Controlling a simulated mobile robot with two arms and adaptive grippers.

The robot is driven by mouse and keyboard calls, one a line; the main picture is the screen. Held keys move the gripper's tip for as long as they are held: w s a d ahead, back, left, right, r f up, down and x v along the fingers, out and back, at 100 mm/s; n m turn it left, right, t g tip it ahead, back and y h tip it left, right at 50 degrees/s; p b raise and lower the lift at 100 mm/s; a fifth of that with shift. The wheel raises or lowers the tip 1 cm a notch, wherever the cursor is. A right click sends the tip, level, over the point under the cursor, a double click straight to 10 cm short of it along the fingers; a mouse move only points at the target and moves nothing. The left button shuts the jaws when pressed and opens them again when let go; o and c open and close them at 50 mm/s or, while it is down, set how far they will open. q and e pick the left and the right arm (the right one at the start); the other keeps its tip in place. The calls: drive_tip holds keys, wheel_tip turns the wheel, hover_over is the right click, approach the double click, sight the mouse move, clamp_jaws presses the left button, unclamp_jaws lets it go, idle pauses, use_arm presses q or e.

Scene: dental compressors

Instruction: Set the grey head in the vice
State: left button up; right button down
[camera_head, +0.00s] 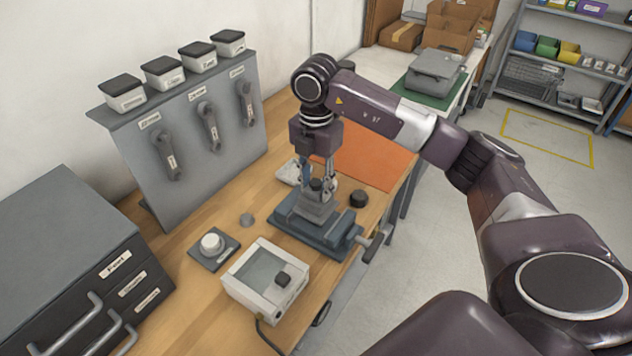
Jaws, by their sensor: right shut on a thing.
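The vice (292,226), blue-grey with a crank handle on its right, sits on the wooden bench. My right gripper (318,188) points down above it and is shut on the grey head (317,209). The head is a stepped grey block, upright, at the jaws of the vice. The fingers partly cover it, and I cannot tell whether it rests fully on the vice bed. My left gripper is not in view.
A tool panel (190,130) stands at the wall.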

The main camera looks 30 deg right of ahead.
drive_tip(key=shift+r, duration=0.15)
drive_tip(key=shift+f+b, duration=1.1)
drive_tip(key=shift+f, duration=0.85)
idle(2.6)
drive_tip(key=c, duration=1.3)
unclamp_jaws()
drive_tip(key=shift+s, duration=0.1)
drive_tip(key=shift+o, duration=0.2)
drive_tip(key=shift+f, duration=0.1)
drive_tip(key=o, duration=0.3)
